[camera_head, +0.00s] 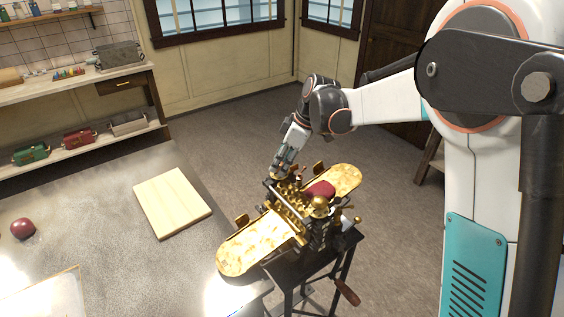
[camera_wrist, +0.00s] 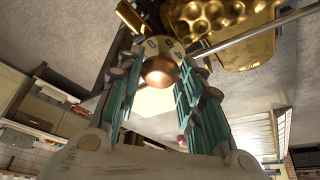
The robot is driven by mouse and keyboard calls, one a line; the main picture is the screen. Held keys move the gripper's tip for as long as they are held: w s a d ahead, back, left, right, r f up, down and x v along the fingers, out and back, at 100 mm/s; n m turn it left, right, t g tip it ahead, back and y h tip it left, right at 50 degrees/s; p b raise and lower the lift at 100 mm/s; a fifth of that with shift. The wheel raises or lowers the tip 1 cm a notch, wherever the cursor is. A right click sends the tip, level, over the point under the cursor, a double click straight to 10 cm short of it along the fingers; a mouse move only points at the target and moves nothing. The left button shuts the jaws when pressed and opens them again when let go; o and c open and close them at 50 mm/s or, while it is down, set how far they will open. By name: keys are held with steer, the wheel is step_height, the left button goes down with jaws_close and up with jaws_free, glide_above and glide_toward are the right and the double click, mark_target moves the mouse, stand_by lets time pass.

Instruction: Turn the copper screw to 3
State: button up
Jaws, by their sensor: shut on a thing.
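In the wrist view, the round copper screw (camera_wrist: 160,72) sits between the two teal fingers of my gripper (camera_wrist: 163,62), which are shut on it. Behind the screw is a pale dial (camera_wrist: 166,44) with dark digits, partly covered by the screw and fingers. I cannot clearly tell which digit is set. In the head view, my gripper (camera_head: 279,166) reaches down to the far side of the brass drop roller machine (camera_head: 292,222). The screw is hidden there.
A long bar (camera_wrist: 235,38) and a brass dimpled plate (camera_wrist: 215,15) lie close to my fingers. The machine stands on a dark stand (camera_head: 310,268) with a crank handle (camera_head: 347,292). A grey table (camera_head: 90,215) at left holds a wooden board (camera_head: 172,202) and a dark red ball (camera_head: 22,228).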

steer(key=shift+f+n, duration=0.15)
steer(key=shift+n, duration=0.25)
steer(key=o, duration=1.1)
steer(key=shift+c, duration=0.2)
steer(key=shift+d, duration=0.1)
steer(key=w+v, duration=0.1)
steer(key=v, duration=1.1)
steer(key=shift+s, duration=0.35)
